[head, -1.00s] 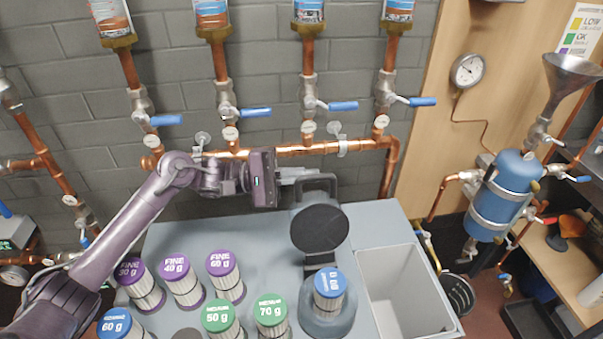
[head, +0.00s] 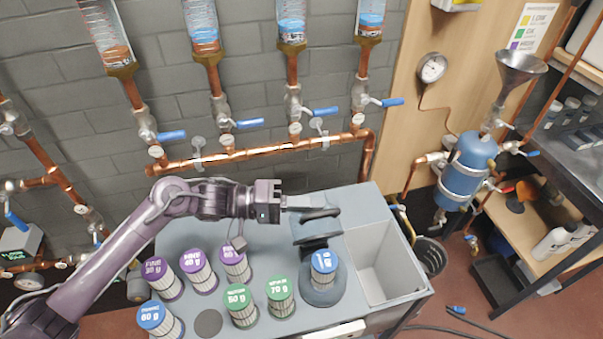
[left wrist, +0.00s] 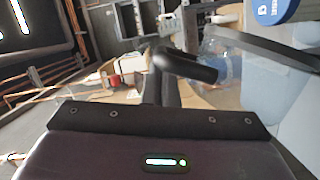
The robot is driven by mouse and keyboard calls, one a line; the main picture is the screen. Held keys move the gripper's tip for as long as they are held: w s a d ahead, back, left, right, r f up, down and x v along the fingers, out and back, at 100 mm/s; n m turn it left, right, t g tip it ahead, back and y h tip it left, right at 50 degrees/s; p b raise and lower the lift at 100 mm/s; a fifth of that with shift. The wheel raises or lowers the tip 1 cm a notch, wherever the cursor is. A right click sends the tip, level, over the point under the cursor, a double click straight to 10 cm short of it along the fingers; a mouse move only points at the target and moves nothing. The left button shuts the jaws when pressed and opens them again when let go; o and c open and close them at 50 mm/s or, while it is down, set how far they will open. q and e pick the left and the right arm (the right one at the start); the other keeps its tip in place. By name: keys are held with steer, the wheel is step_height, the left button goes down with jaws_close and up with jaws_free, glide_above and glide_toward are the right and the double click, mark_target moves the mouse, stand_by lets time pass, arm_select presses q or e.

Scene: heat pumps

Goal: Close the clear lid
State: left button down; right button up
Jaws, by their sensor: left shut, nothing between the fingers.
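The lid (head: 316,243) stands raised behind a blue-topped filter (head: 323,262) in a round base (head: 325,295). In the left wrist view the black handle (left wrist: 186,66) sticks out beside a see-through part with a dark rim, and the blue top (left wrist: 275,9) shows beyond. My right gripper is not in view.
Several filters with purple, green and blue tops (head: 281,294) stand on the grey bench, left of the base. An open grey bin (head: 360,255) is sunk to the right. Copper pipes with blue-handled valves (head: 322,111) run along the wall behind.

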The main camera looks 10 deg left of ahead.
arm_select(q)
steer(key=s+d+f+m+y+p, duration=0.1)
steer(key=s+d+f+m, duration=0.1)
steer(key=s, duration=0.4)
steer(key=s+d+f+m+t+y+p, duration=0.1)
steer(key=s+d+f+m, duration=0.2)
steer(key=s+f+m, duration=0.2)
steer(key=shift+s+f, duration=0.2)
steer(key=shift+s, duration=0.4)
steer(key=shift+a, duration=0.1)
